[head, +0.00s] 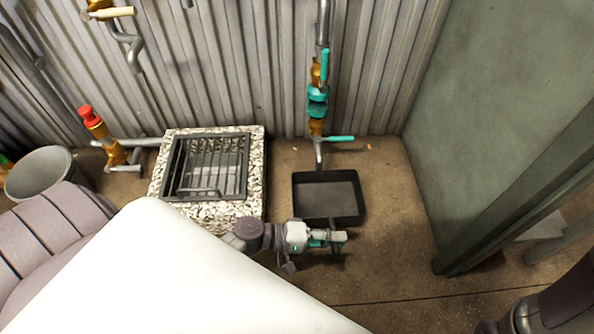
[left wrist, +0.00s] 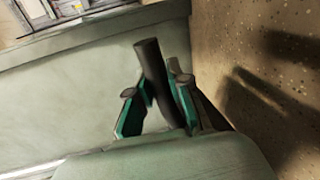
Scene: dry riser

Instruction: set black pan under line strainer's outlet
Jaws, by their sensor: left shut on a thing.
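The black pan (head: 328,196), a shallow rectangular tray, is at the floor below the vertical pipe; whether it rests flat there I cannot tell. The line strainer (head: 317,98), with brass and teal parts, is on that pipe. Its grey outlet spout (head: 319,154) ends at the pan's back rim in the picture; the height gap is unclear. My left gripper (head: 335,241) is at the pan's near side. In the left wrist view, its teal-padded fingers (left wrist: 158,108) are shut on a dark bar (left wrist: 150,62), seemingly part of the pan. My right gripper is out of view.
A stone-faced drain box with a metal grate (head: 207,168) stands left of the pan. A grey bucket (head: 40,173) and a red-capped brass valve (head: 92,122) are farther left. A green wall (head: 490,100) bounds the right. Bare floor (head: 390,215) lies between pan and wall.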

